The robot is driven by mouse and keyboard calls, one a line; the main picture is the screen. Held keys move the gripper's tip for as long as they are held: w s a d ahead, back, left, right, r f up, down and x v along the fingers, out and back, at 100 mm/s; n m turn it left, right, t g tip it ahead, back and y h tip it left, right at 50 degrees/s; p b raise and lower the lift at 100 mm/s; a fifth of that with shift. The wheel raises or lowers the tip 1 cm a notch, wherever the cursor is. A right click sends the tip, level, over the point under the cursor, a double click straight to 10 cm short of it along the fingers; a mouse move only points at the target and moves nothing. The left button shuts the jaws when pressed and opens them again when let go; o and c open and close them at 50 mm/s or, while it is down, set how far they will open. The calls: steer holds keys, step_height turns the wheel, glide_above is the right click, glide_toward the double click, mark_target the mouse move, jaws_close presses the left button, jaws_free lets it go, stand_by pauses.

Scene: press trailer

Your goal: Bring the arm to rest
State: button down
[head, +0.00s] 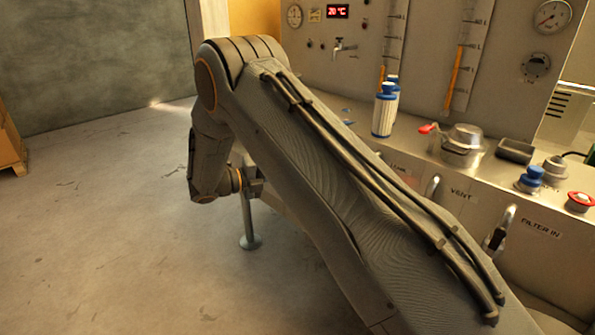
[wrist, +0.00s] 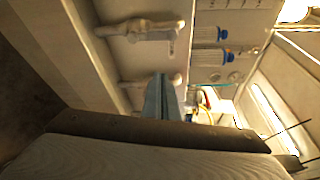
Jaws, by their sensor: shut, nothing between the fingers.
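My arm fills the middle of the head view, reaching from the lower right to the upper left and bending down at the elbow. My gripper (head: 254,184) is at the end of the wrist, low over the floor and partly hidden behind my arm. In the wrist view its narrow fingers (wrist: 162,88) are together with nothing between them. The press trailer panel (head: 415,100) stands at the right, apart from the gripper as far as I can tell.
A wooden crate (head: 8,145) is far left. The left floor is clear.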

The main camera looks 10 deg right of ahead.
steer(key=shift+d, duration=0.1)
steer(key=s+d+m+g+y, duration=0.3)
steer(key=s+d+m+y, duration=0.1)
steer(key=s+m, duration=0.4)
steer(key=s+d+m+g+y, duration=0.3)
steer(key=s+d+m+y, duration=0.15)
steer(key=s+m, duration=0.35)
steer(key=s+a+m+t+y, duration=0.1)
steer(key=s+m+y, duration=0.3)
steer(key=s+m, duration=0.5)
steer(key=s+a+r+m+t+y+p, duration=0.1)
steer(key=s+a+m+y, duration=0.2)
steer(key=s+m, duration=0.6)
steer(key=shift+s+a+r+m+y, duration=0.15)
steer(key=shift+s+r+m+y, duration=0.2)
steer(key=shift+m+y, duration=0.6)
steer(key=shift+f+m+h, duration=0.1)
steer(key=shift+m+h, duration=0.15)
steer(key=shift+h, duration=0.05)
